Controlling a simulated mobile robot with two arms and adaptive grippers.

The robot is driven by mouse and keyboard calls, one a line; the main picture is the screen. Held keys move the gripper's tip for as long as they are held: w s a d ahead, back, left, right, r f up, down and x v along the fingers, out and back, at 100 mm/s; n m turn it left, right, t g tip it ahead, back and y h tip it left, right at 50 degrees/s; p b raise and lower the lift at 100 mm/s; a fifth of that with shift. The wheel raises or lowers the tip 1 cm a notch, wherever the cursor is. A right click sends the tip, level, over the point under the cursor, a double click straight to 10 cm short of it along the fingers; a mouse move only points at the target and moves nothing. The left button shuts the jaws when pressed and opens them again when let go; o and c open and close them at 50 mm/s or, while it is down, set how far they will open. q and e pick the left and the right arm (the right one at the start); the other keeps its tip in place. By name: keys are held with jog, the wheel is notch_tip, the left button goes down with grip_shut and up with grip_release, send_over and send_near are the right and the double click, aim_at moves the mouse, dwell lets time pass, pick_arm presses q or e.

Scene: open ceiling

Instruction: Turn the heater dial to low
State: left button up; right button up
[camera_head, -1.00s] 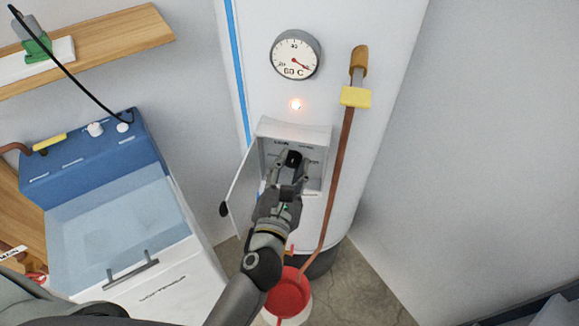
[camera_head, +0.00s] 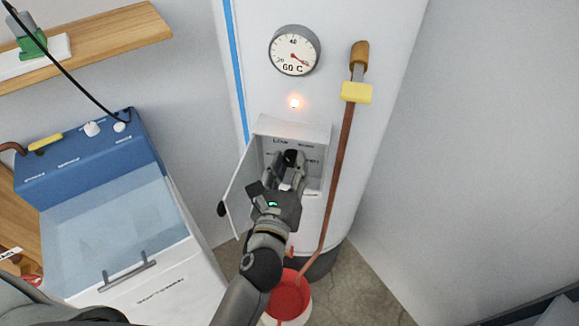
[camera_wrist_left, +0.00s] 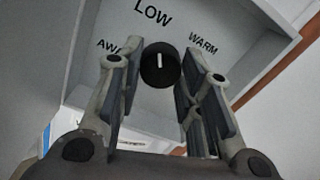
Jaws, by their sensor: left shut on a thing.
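The black heater dial (camera_head: 291,156) sits in the open control box (camera_head: 290,128) on the white heater tank. In the left wrist view the dial (camera_wrist_left: 159,65) shows its white mark pointing up to the word LOW, with WARM to the right and a partly hidden word starting "AW" to the left. My left gripper (camera_head: 289,165) reaches into the box from below. Its fingers (camera_wrist_left: 160,85) lie on either side of the dial, shut on it. My right gripper is not in view.
The box's door (camera_head: 240,188) hangs open to the left. A round gauge (camera_head: 294,51) and a lit lamp (camera_head: 294,102) are above. A copper pipe (camera_head: 337,170) runs down the right to a red bucket (camera_head: 288,296).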

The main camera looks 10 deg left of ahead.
pick_arm(q)
jog(key=shift+f, duration=0.1)
dwell(0.3)
jog(key=o, duration=0.9)
jog(key=shift+o, duration=0.6)
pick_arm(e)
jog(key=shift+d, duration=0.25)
